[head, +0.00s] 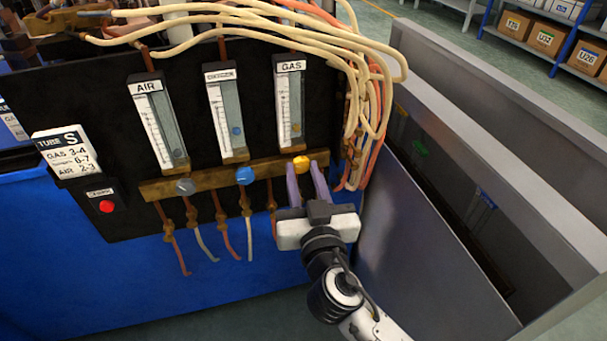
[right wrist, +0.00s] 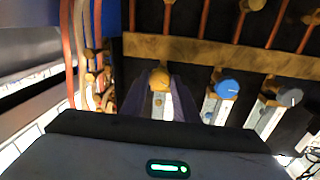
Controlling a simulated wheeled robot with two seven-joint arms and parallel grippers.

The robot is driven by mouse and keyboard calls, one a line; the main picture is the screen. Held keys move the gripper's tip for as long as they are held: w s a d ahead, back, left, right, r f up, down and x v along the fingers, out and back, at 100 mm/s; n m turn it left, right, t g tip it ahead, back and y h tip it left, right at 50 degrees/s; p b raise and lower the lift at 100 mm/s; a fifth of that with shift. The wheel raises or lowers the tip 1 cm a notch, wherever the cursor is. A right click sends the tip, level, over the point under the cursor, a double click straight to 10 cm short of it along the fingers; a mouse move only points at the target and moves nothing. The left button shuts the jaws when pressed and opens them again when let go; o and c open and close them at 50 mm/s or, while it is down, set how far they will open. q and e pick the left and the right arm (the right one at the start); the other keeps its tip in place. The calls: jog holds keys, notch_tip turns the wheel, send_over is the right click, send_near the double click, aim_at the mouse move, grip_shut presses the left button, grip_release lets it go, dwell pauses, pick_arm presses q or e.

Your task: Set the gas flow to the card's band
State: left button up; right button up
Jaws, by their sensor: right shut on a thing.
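The card (head: 66,152) at the left of the black panel reads "TUBE S", "GAS 3-4", a middle line that seems to be 6-7, and "AIR 2-3". The gas flowmeter (head: 290,103) is the rightmost of three tubes, with a small float low in it. Its yellow knob (head: 301,163) is below it on the brass bar, and also shows in the right wrist view (right wrist: 159,79). My right gripper (head: 306,172) is shut on the yellow knob, one purple finger on each side. My left gripper is not in view.
The grey air knob (head: 185,186) and the blue knob (head: 245,175) sit left on the same brass bar (head: 215,180). A red button (head: 107,206) is at the panel's lower left. Pale and orange hoses (head: 372,100) hang at the right. A grey-walled bin (head: 440,200) stands right.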

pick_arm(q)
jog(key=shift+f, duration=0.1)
pick_arm(e)
jog(key=shift+f+n+b, duration=0.15)
jog(key=shift+n+b, duration=0.15)
jog(key=shift+n, duration=0.3)
jog(key=shift+n+b, duration=0.35)
jog(key=shift+n, duration=0.85)
jog(key=n, duration=0.2)
jog(key=shift+d+n+t, duration=0.1)
jog(key=shift+n+t, duration=0.2)
jog(key=shift+n, duration=0.1)
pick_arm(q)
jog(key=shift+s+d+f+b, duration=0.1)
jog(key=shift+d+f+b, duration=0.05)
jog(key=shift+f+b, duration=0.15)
pick_arm(e)
jog(key=shift+n+y, duration=0.4)
jog(key=shift+n, duration=1.5)
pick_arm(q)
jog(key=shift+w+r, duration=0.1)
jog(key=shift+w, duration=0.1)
pick_arm(e)
jog(key=o, duration=1.1)
jog(key=shift+c, duration=0.2)
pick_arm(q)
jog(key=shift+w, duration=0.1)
